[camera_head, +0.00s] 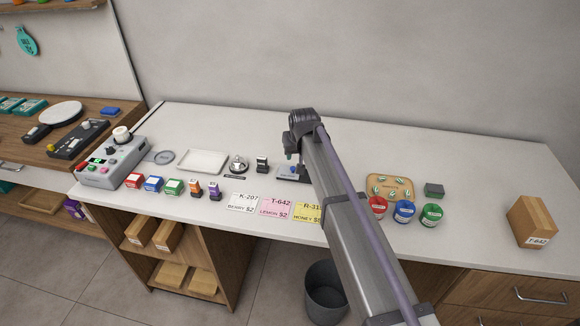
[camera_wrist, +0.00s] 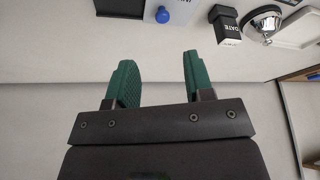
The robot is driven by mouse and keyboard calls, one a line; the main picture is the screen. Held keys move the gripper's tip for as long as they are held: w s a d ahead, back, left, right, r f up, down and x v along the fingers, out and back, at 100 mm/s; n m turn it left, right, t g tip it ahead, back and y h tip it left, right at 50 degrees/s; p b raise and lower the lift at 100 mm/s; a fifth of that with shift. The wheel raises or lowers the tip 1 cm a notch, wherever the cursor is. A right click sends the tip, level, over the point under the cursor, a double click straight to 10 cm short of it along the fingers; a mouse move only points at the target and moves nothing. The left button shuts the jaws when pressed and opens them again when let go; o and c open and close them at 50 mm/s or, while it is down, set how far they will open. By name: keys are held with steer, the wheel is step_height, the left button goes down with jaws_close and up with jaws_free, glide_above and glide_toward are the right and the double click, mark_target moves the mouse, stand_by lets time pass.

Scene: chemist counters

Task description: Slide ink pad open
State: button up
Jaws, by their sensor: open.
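The ink pad, a flat dark piece with a pale lettered strip (camera_wrist: 182,12), is cut off by the top edge of the wrist view. A blue knob (camera_wrist: 162,15) sits on the strip, beside the dark part. In the head view the ink pad (camera_head: 286,177) lies on the counter, partly hidden behind my arm. My gripper (camera_wrist: 155,62) is open, with two green fingers apart and nothing between them. In the wrist view the fingers point toward the ink pad, with bare counter showing between.
A black DATE stamp (camera_wrist: 228,27) and a silver bell (camera_wrist: 264,20) stand beside the ink pad. Price cards (camera_head: 276,207) lie in front. A wooden tray (camera_head: 390,181) and coloured round tins (camera_head: 404,211) stand right of my arm. The back counter is clear.

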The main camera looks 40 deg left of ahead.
mark_target(293, 168)
steer(key=b+x, duration=0.8)
steer(key=x, duration=0.2)
steer(key=shift+a+f+b, duration=0.2)
steer(key=shift+f+b, duration=0.15)
steer(key=shift+b, duration=0.05)
steer(key=shift+r, duration=0.2)
jaws_close()
